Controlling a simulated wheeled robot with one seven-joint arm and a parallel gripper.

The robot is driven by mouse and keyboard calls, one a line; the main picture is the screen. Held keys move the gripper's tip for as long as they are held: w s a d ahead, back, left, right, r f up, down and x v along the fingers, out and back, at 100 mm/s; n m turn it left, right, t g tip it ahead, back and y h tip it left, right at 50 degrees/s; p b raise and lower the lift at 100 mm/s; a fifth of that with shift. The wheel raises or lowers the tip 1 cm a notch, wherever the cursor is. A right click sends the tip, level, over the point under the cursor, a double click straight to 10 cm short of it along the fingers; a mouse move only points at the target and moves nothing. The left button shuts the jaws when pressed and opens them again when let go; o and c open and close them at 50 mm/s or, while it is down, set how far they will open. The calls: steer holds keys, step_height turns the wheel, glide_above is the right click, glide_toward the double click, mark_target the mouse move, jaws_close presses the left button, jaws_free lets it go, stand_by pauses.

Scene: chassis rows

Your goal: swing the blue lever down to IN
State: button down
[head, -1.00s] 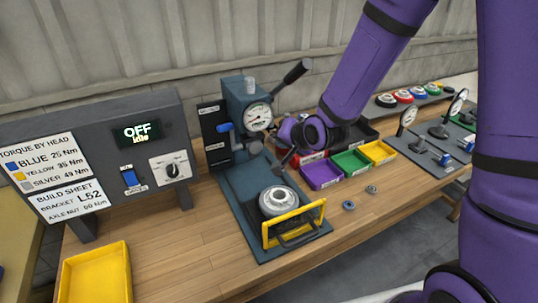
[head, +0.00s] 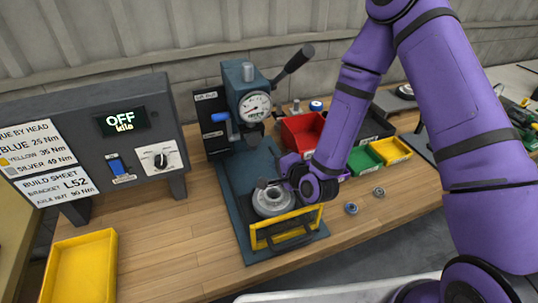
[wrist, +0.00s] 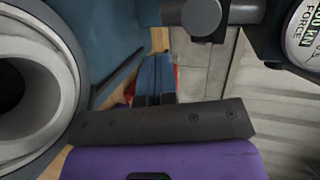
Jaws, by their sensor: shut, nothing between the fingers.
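The blue lever (head: 220,117) sticks out to the left from the side of the dark teal press (head: 247,74), beside a black plate (head: 207,110). It looks about level, between an upper and a lower small label that are too small to read surely. My gripper (head: 261,184) is shut and empty, low over the round metal hub (head: 271,202) on the press base, below and right of the lever and apart from it. In the wrist view the shut fingers (wrist: 154,70) show beside the hub (wrist: 45,85); the blue lever is not clearly seen there.
The press has a gauge (head: 255,105) and a long black handle (head: 292,63) at upper right. A yellow guard (head: 285,232) stands in front of the hub. A control box (head: 90,135) reads OFF. Red (head: 301,133), green and yellow bins stand to the right.

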steer(key=x, duration=0.9)
steer(key=shift+w, duration=0.15)
steer(key=shift+f, duration=0.1)
steer(key=shift+w+a+f, duration=0.1)
steer(key=shift+w+a+f, duration=0.2)
steer(key=shift+w+f, duration=0.15)
steer(key=shift+w, duration=0.25)
steer(key=shift+d, duration=0.1)
